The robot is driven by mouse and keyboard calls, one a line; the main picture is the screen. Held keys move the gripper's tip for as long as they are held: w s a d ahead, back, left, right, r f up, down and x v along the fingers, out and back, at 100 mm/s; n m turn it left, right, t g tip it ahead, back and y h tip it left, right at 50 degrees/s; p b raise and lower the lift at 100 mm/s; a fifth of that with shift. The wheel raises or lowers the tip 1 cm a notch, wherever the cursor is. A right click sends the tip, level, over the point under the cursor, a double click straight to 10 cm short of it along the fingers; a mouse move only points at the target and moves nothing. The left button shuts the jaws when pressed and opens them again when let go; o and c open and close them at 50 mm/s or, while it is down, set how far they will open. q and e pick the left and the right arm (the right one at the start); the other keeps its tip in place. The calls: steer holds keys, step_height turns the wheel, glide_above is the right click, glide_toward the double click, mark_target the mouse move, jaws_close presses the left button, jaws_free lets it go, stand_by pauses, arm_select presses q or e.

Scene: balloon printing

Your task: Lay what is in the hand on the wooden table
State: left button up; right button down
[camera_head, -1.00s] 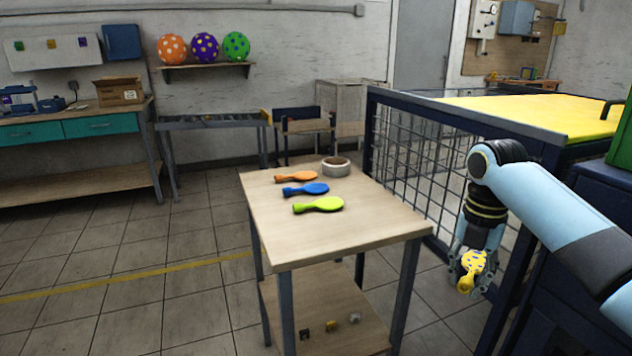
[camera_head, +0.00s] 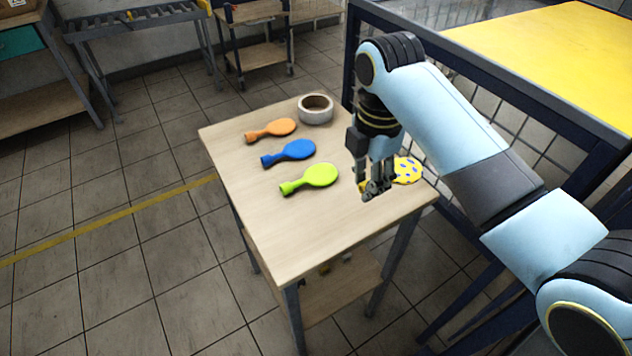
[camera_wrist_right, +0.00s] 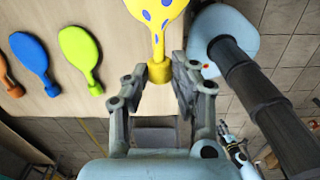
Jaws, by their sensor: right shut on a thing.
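My right gripper (camera_head: 376,187) is shut on a yellow balloon with blue spots (camera_head: 408,171), over the right part of the wooden table (camera_head: 300,236). In the right wrist view the gripper (camera_wrist_right: 160,76) holds the balloon by its neck, and the spotted body (camera_wrist_right: 156,12) points away from the palm. The balloon lies low and close to the tabletop; I cannot tell whether it touches.
An orange balloon (camera_head: 272,130), a blue balloon (camera_head: 290,152) and a green balloon (camera_head: 311,178) lie in a row on the table. A tape roll (camera_head: 316,108) is at its back corner. The front of the tabletop is bare. A mesh-sided, yellow-topped bench (camera_head: 560,50) stands to the right.

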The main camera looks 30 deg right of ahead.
glide_above(323, 219)
step_height(323, 219, down, 4)
steer(key=shift+d+f, duration=0.1)
steer(key=shift+f, duration=0.15)
steer(key=f, duration=0.3)
steer(key=shift+a+f, duration=0.15)
steer(key=shift+a, duration=0.05)
steer(key=shift+f, duration=0.35)
arm_select(q)
steer(key=shift+w+r, duration=0.15)
steer(key=shift+w, duration=0.4)
steer(key=shift+s, duration=0.1)
arm_select(e)
steer(key=shift+f, duration=0.1)
steer(key=c, duration=1.1)
jaws_free()
